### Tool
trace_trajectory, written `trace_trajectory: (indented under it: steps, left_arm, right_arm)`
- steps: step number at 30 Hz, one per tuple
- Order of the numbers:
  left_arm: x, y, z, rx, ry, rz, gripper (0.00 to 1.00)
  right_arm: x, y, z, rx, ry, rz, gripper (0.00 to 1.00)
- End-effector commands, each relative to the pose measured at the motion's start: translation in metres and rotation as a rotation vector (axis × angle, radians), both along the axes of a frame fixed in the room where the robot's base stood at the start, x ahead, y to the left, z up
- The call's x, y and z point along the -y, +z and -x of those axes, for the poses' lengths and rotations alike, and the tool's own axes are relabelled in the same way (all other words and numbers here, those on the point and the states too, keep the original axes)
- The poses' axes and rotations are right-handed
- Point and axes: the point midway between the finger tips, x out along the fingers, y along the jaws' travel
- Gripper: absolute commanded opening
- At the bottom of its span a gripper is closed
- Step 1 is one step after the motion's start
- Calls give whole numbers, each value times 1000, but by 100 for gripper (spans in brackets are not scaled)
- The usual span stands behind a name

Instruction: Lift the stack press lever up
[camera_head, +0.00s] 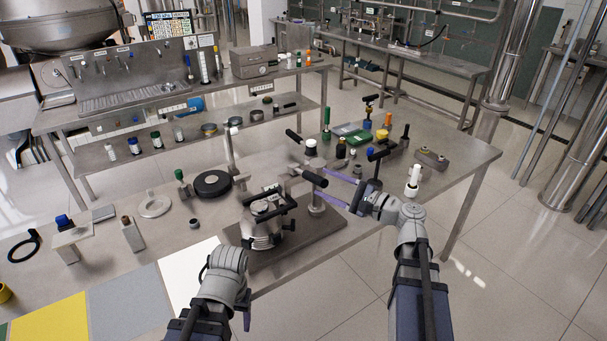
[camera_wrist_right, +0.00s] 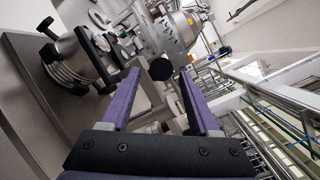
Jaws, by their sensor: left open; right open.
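The stack press lever has a black grip (camera_head: 313,178), which points toward my right gripper (camera_head: 325,182) beside the steel press. In the right wrist view the grip's round black end (camera_wrist_right: 160,69) shows between the two purple fingers (camera_wrist_right: 159,76). My right gripper is open, with the fingers apart on either side of the grip's end; contact cannot be told. A steel disc stack with black clamp handles (camera_head: 262,236) stands on the press base plate (camera_head: 325,225). My left gripper (camera_head: 246,318) is low in front of the bench, mostly hidden by its own wrist.
A grey block (camera_head: 431,159) lies at the right end. The floor to the right is clear.

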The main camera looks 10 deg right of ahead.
Motion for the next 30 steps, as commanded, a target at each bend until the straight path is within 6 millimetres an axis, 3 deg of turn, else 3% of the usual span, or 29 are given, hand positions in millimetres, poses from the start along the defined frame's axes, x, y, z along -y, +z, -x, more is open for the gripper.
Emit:
trace_trajectory:
  steps: [13,26,30]
  left_arm:
    - [0,0,0,0,0,0,65]
    - [0,0,0,0,0,0,65]
    - [0,0,0,0,0,0,65]
  right_arm:
    - [-41,0,-48,0,1,0,62]
    - [-48,0,-54,0,1,1,62]
    - [-48,0,-54,-1,1,1,48]
